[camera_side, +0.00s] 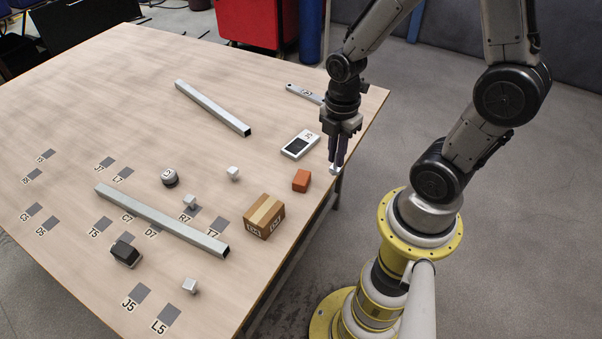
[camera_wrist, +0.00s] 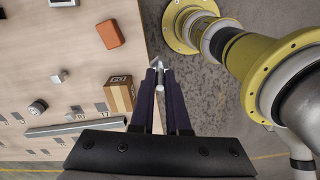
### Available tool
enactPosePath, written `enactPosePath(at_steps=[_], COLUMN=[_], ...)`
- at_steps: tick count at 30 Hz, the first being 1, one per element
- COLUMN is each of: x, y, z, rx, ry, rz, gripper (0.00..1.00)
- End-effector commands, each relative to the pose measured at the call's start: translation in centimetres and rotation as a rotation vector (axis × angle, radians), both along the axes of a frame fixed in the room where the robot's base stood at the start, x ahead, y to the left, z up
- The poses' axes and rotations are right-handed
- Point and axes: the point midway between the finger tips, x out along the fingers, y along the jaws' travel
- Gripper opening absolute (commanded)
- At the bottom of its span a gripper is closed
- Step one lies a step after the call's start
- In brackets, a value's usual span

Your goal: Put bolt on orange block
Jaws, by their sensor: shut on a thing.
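The orange block (camera_side: 301,180) lies on the table near its right edge; it also shows at the upper left of the wrist view (camera_wrist: 110,34). My gripper (camera_side: 337,166) points down by the table's right edge, to the right of the orange block and apart from it. Its fingers are shut on the bolt (camera_side: 335,170), a small silver piece at the fingertips. In the wrist view the bolt (camera_wrist: 157,63) sticks out between the tips of my gripper (camera_wrist: 158,68); most of its shank is hidden by the fingers.
A cardboard box (camera_side: 264,216) stands to the lower left of the block. A white device (camera_side: 300,144) and a wrench (camera_side: 304,93) lie behind it. Two metal bars (camera_side: 213,107) (camera_side: 160,219), several small silver pieces (camera_side: 233,173), a round puck (camera_side: 169,177) and a dark block (camera_side: 125,254) are farther left.

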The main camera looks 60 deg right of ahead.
Motion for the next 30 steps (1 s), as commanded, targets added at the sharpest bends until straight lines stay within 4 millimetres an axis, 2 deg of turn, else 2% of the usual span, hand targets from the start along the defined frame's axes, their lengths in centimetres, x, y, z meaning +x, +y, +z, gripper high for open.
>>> enactPosePath(at_steps=[1,4,8,11,21,27,30], x=[-1.0,-2.3,-1.8,-0.4,6.5,9.1,10.0], y=[0.0,0.1,-0.2,-0.7,-2.7,-3.4,-3.7], z=[0.5,1.0,1.4,0.7,-2.6,-6.0,-7.0], rx=[-0.001,-0.001,0.0,0.001,0.001,0.001,0.001], ry=[-0.004,-0.003,0.001,0.005,0.004,0.004,0.003], rz=[-0.005,-0.012,-0.025,-0.027,-0.026,-0.026,-0.026], gripper=[0.0,0.0,0.0,0.0,0.0,0.0,0.0])
